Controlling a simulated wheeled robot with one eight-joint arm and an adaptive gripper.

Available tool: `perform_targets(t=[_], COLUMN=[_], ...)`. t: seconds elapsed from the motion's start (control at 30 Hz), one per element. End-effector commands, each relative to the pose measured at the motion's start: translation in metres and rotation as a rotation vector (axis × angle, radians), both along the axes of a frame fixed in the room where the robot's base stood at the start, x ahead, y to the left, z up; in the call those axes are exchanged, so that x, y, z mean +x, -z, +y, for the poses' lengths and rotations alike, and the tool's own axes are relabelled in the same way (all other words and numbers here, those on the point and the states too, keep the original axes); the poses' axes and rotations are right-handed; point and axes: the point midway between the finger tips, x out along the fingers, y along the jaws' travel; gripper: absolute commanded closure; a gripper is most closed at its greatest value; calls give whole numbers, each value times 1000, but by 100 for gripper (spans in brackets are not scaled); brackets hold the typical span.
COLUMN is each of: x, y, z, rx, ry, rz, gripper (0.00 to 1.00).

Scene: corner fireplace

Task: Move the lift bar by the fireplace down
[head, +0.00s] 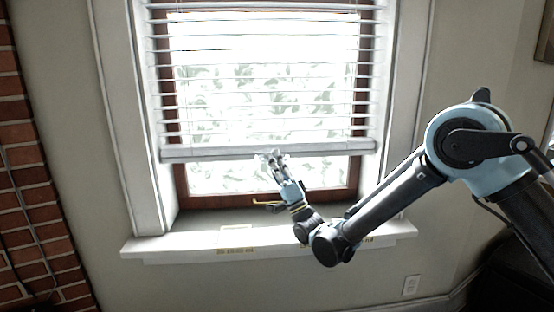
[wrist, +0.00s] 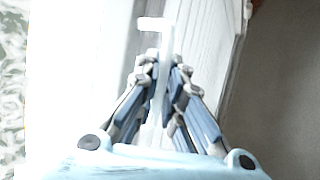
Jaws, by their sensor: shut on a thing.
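The lift bar (head: 210,152) is the white bottom rail of the window blind (head: 265,75). It hangs level across the window, above the sill, with bright glass showing below it. My gripper (head: 272,155) reaches up to the middle of the bar from below. In the wrist view, my gripper (wrist: 164,75) is shut on a thin white piece of the lift bar (wrist: 154,24), which runs between the fingers. Glare washes out the exact contact and the bar's edges.
The white window sill (head: 190,244) juts out below the window, under my arm. White window trim (head: 120,110) stands on the left side. A red brick fireplace wall (head: 35,200) is at the far left. A wall outlet (head: 411,285) is at lower right.

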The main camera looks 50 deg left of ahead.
Motion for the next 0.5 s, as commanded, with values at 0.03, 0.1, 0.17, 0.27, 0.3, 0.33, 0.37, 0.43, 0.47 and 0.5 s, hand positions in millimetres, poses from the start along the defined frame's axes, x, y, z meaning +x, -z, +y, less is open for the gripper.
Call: perform_targets(t=[0.03, 0.1, 0.17, 0.27, 0.3, 0.33, 0.37, 0.43, 0.47, 0.5], x=[2, 2, 2, 1, 1, 1, 1, 0, 0, 0], y=[0, 0, 0, 0, 0, 0, 0, 0, 0, 1], z=[0, 0, 0, 0, 0, 0, 0, 0, 0, -1], rx=[0, 0, 0, 0, 0, 0, 0, 0, 0, 0], ry=[1, 1, 1, 1, 1, 1, 1, 1, 1, 1], rz=[2, 2, 2, 1, 1, 1, 1, 1, 1, 1], gripper=[100, 87, 82, 82, 82, 82, 82, 82, 82, 82])
